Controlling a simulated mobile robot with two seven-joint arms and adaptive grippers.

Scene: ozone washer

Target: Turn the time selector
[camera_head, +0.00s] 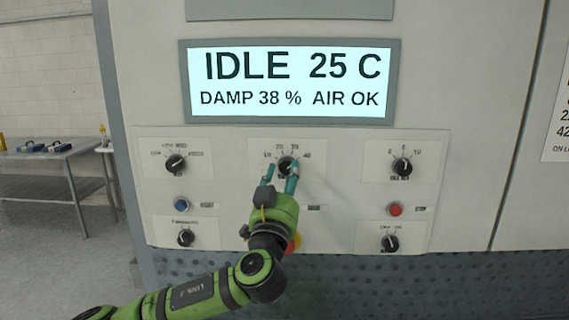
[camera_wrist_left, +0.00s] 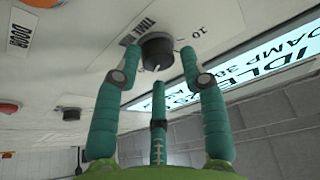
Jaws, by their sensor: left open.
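The time selector is a black round knob (camera_head: 285,163) in the upper middle of the control panel, with a dial marked in tens. In the left wrist view the knob (camera_wrist_left: 157,47) has a white pointer line, a "TIME" label beside it and a "10" mark. My left gripper (camera_head: 281,169) is in front of this knob, its teal fingers reaching up to it. In the wrist view the gripper (camera_wrist_left: 160,62) is open, with a fingertip on either side of the knob and a third finger below it. Contact cannot be told. The fingers partly hide the dial. My right gripper is not in view.
A lit display (camera_head: 288,82) above reads IDLE 25 C. Other knobs sit at upper left (camera_head: 175,163), upper right (camera_head: 402,167), lower left (camera_head: 186,237) and lower right (camera_head: 390,243). A blue button (camera_head: 181,205) and a red button (camera_head: 395,209) flank the arm.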

